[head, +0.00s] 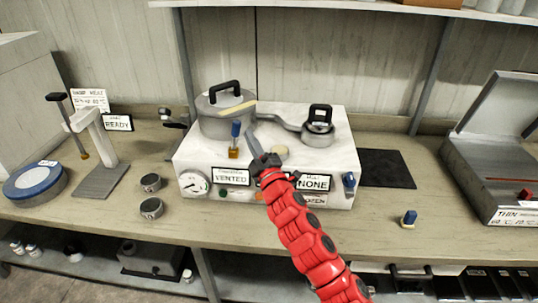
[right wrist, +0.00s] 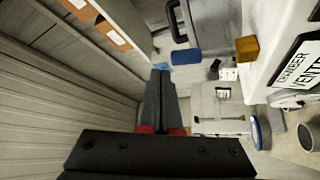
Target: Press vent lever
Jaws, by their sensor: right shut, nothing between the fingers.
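The vent lever, with a blue handle (head: 236,129) above a brass block (head: 234,153), stands on the front of the white machine (head: 270,190). In the right wrist view the blue handle (right wrist: 186,56) and brass block (right wrist: 247,48) show beyond and right of the fingertips. My right gripper (head: 248,132) is shut and empty, just right of the blue handle in the head view. It looks apart from the handle in the wrist view (right wrist: 160,70). A label (head: 231,177) on the front reads VENTED. My left gripper is not in view.
A lidded pot (head: 222,115) and a smaller black-handled vessel (head: 319,125) stand on the machine behind the gripper. A pressure gauge (head: 193,184) is at the front left. A hand press (head: 95,150) stands at left, an open case (head: 490,170) at right.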

